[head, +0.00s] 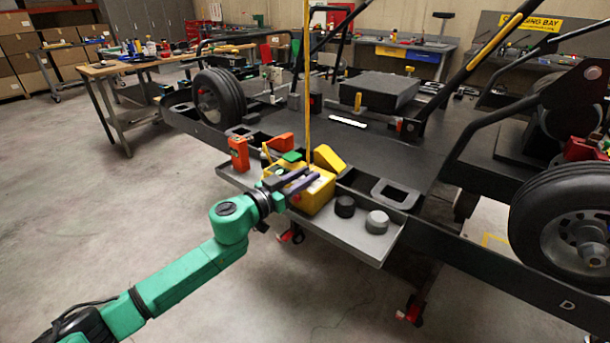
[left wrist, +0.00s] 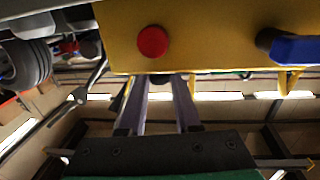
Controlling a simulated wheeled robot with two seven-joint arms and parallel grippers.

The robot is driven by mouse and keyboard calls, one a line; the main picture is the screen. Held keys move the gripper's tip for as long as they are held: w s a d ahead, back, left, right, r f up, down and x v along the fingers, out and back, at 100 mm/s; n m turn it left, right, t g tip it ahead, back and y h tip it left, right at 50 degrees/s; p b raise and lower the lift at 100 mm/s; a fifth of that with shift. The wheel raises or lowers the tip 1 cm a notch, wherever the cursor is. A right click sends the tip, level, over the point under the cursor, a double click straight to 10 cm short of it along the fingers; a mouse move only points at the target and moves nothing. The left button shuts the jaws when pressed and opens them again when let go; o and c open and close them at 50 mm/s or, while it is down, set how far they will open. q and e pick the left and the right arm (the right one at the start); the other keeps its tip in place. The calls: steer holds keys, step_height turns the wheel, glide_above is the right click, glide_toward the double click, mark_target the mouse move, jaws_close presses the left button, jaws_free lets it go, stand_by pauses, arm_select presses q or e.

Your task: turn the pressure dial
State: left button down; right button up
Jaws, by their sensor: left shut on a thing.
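A yellow box (head: 316,198) sits on the grey tray at the kart stand's front edge. It shows close up in the left wrist view (left wrist: 210,35), with a red round button (left wrist: 153,41) and a blue knob or lever (left wrist: 292,48) on its face. My left gripper (head: 308,180) reaches over the top of the box. In the left wrist view its two grey fingers (left wrist: 163,82) run to the box's edge and are shut on a small dark part there, apparently the pressure dial. The fingers and the box hide most of that part. My right gripper is not in view.
A red-orange case (head: 239,153) stands to the left. A yellow upright strip (head: 307,90) rises behind the box. Kart wheels (head: 219,95) flank the stand.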

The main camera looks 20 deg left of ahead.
arm_select(q)
steer(key=shift+s+d+r+n+t+y+p, duration=0.15)
steer(key=shift+n+t+y+p, duration=0.25)
steer(key=shift+n+y, duration=0.25)
steer(key=shift+w+d+f+n+t+y+p, duration=0.1)
steer(key=shift+n+t+y+p, duration=0.3)
steer(key=shift+y, duration=0.35)
steer(key=shift+n+y, duration=0.45)
steer(key=shift+y, duration=0.15)
steer(key=shift+d+n+y, duration=0.1)
steer(key=shift+n+y, duration=0.4)
steer(key=shift+y, duration=0.3)
steer(key=shift+f+n+t+y+b, duration=0.3)
steer(key=shift+n+y+b, duration=0.1)
steer(key=shift+y+b, duration=0.2)
steer(key=n+y+b, duration=0.1)
steer(key=y+b, duration=0.1)
steer(key=n+y+b, duration=0.3)
steer(key=y+b, duration=0.1)
steer(key=shift+d+g+y+b, duration=0.3)
steer(key=shift+g+y+b, duration=0.1)
steer(key=shift+r+n+g+y+b, duration=0.25)
steer(key=shift+n+g+y+b, duration=0.15)
steer(key=shift+n+y+b, duration=0.55)
